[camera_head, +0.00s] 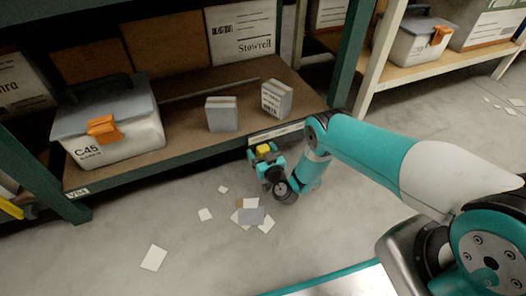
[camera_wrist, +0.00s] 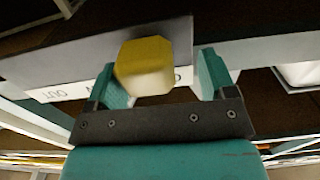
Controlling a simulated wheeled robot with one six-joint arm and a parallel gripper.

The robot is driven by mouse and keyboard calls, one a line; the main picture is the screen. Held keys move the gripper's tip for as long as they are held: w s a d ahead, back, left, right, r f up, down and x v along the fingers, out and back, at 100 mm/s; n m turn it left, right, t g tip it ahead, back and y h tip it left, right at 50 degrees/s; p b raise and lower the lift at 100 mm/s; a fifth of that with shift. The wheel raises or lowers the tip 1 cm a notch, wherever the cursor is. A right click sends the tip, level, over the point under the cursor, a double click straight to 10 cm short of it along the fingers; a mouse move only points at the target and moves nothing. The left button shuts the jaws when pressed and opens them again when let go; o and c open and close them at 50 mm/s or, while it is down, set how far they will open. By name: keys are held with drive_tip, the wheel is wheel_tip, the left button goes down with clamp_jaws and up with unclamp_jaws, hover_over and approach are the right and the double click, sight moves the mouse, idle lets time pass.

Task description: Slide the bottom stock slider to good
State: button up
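The stock slider's yellow knob (camera_head: 263,149) is at the front edge of the lower rack shelf, just below a white label strip (camera_head: 275,132). In the wrist view the knob (camera_wrist: 145,68) stands out from a grey plate (camera_wrist: 60,60). The white strip there reads "OUT" upside down at the left; the knob and my fingers hide most of its other letters. My gripper (camera_head: 266,161) is at the knob. In the wrist view its teal fingers (camera_wrist: 160,82) are apart, one on each side of the knob, with a gap at the right finger. I cannot tell whether the left finger touches it.
On the shelf (camera_head: 185,135) above stand a grey-lidded bin (camera_head: 115,125) with an orange latch and two small boxes (camera_head: 222,114). Papers (camera_head: 251,215) lie on the floor below my gripper. A green post (camera_head: 350,55) is to the right.

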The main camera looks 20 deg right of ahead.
drive_tip(key=shift+d, duration=0.25)
drive_tip(key=shift+s+r+p, duration=0.1)
drive_tip(key=shift+p, duration=0.3)
drive_tip(key=s+d+p, duration=0.2)
drive_tip(key=s+p, duration=1.5)
drive_tip(key=shift+d, duration=0.35)
